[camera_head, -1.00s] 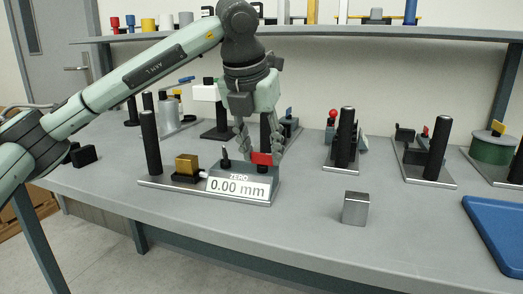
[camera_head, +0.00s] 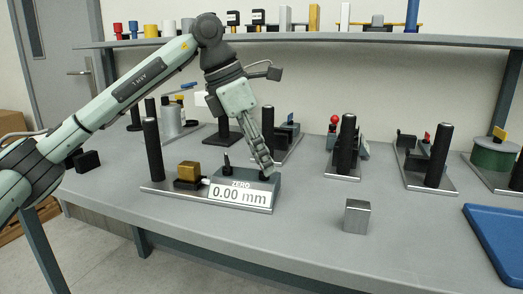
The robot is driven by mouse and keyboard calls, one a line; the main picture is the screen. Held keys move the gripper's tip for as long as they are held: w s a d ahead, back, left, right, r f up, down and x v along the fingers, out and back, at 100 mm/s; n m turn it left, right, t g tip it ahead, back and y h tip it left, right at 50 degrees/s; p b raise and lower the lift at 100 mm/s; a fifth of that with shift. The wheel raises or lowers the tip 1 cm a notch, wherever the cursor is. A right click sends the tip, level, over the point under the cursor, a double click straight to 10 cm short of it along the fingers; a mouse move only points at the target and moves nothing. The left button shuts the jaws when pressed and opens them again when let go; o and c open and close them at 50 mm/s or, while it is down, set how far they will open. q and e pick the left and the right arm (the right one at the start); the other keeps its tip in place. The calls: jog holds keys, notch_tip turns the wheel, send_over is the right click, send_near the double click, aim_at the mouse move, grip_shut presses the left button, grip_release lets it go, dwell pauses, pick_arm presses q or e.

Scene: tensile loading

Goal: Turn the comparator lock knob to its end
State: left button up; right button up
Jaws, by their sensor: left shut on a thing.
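The comparator is a grey block (camera_head: 217,181) with a small white "ZERO" label and a display (camera_head: 240,195) reading "0.00 mm". It sits on a metal base plate (camera_head: 159,187) beside a black post (camera_head: 153,148) and a gold block (camera_head: 189,168) on a black holder. My left gripper (camera_head: 265,168) comes down from above onto the right end of the grey block, its fingers seen nearly edge-on. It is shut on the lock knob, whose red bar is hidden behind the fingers. My right gripper is not in view.
A loose metal cube (camera_head: 356,215) stands to the right on the grey bench. Other fixtures with black posts (camera_head: 346,143) stand farther right and behind. A blue tray (camera_head: 497,232) lies at the right edge. A shelf (camera_head: 375,36) with several parts runs above.

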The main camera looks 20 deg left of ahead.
pick_arm(q)
jog(key=m+g+p, duration=0.1)
jog(key=m+p, duration=0.1)
jog(key=m, duration=0.2)
jog(key=shift+w+r+h, duration=0.1)
jog(key=shift+r+h, duration=0.05)
jog(key=shift+h, duration=0.15)
jog(key=shift+m+g+p, duration=0.55)
jog(key=shift+m+g, duration=0.15)
jog(key=shift+m, duration=0.5)
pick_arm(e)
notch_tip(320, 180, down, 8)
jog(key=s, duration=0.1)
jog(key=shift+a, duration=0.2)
pick_arm(q)
jog(key=o, duration=1.2)
jog(key=shift+c, duration=0.2)
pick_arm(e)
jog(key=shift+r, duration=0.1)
pick_arm(q)
jog(key=v, duration=1.2)
jog(key=shift+f, duration=0.2)
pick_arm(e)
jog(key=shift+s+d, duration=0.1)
